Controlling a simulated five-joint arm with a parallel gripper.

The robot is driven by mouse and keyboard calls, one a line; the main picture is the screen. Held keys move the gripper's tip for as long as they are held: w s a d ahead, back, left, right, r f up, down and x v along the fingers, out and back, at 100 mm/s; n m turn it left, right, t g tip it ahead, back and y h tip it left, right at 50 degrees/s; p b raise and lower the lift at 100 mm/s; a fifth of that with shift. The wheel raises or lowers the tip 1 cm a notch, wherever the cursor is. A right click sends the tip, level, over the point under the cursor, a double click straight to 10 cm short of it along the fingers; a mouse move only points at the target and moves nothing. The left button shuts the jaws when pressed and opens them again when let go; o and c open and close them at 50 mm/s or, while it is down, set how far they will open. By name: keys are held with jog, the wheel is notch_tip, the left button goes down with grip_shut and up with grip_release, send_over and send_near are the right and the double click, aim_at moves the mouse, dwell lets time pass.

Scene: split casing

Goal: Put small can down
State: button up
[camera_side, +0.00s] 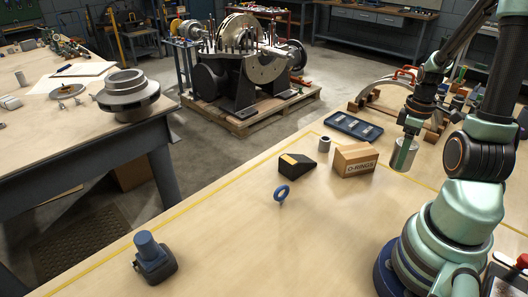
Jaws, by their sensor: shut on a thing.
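The small can (402,157) is a metallic grey-green cylinder at the right of the side view. My gripper (408,135) is above it, pointing down, and is shut on its upper part. The can looks upright. It appears close to the wooden bench top (330,225); I cannot tell whether its base touches the surface.
A dark blue tray (353,126) lies behind. A blue-black battery-like block (153,259) is at front left. The front middle is clear.

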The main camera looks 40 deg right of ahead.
jog(key=shift+f, duration=3.2)
jog(key=o, duration=1.6)
jog(key=shift+f, duration=0.1)
